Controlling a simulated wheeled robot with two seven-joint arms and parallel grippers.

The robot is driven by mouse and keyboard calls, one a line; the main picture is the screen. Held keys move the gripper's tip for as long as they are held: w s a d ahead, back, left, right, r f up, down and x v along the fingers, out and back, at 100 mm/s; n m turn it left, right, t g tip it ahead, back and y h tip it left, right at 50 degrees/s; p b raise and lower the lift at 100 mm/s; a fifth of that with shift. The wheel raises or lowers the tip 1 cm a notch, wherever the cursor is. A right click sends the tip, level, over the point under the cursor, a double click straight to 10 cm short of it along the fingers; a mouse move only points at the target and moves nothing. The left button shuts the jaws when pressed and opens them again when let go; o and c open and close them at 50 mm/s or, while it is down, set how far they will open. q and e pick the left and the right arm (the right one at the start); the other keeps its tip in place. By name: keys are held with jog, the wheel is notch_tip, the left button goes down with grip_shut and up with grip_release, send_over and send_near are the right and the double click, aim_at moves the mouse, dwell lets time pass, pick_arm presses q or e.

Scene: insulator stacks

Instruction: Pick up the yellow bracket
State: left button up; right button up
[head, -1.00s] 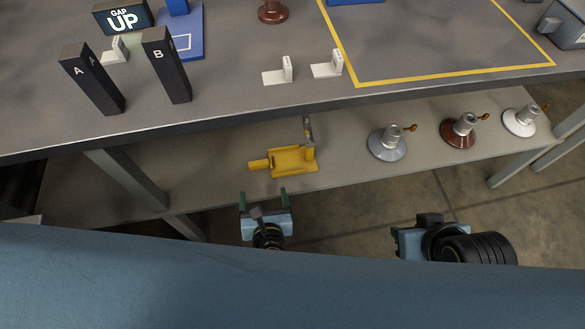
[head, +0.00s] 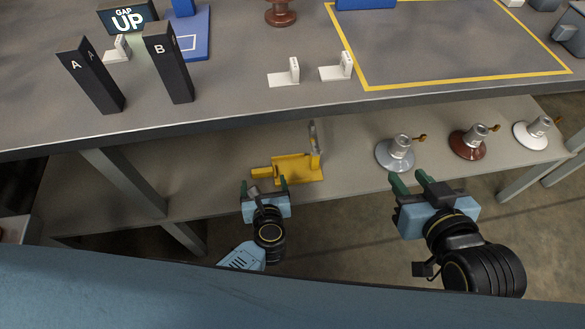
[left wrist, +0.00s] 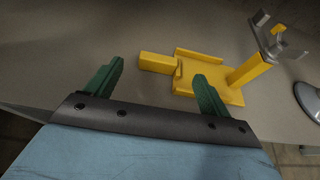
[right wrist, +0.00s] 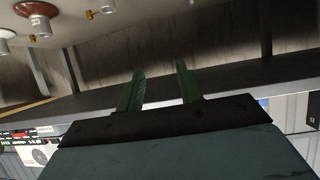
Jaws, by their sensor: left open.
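The yellow bracket (head: 296,169) lies on the lower shelf, with a tab pointing left and a grey clamp-like part on an upright at its right end. It also shows in the left wrist view (left wrist: 212,88), beyond my fingertips. My left gripper (head: 264,184) is open and empty at the shelf's front edge, just in front of the bracket. Its green fingers show apart in the left wrist view (left wrist: 158,78), with the bracket's tab ahead between them. My right gripper (head: 412,180) is open and empty, in front of the shelf to the right; its fingers also show apart in the right wrist view (right wrist: 160,82).
Three insulators, grey (head: 395,154), brown (head: 468,143) and white (head: 532,133), stand on the lower shelf (head: 215,185) to the right. The upper tabletop (head: 225,100) overhangs the shelf. Table legs (head: 125,182) stand at left and right.

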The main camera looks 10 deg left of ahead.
aim_at(262, 169)
pick_arm(q)
jog(key=b+x, duration=0.2)
jog(key=x, duration=0.2)
jog(key=shift+w+a+f, duration=0.1)
jog(key=shift+f, duration=0.05)
jog(key=shift+w+a, duration=0.1)
jog(key=shift+w, duration=0.2)
pick_arm(e)
notch_tip(262, 169, up, 9)
jog(key=w+a+t+y, duration=0.2)
jog(key=t, duration=0.4)
jog(key=shift+a+f, duration=0.2)
pick_arm(q)
jog(key=c, duration=0.9)
jog(key=shift+c, duration=0.5)
pick_arm(e)
jog(key=shift+f, duration=0.1)
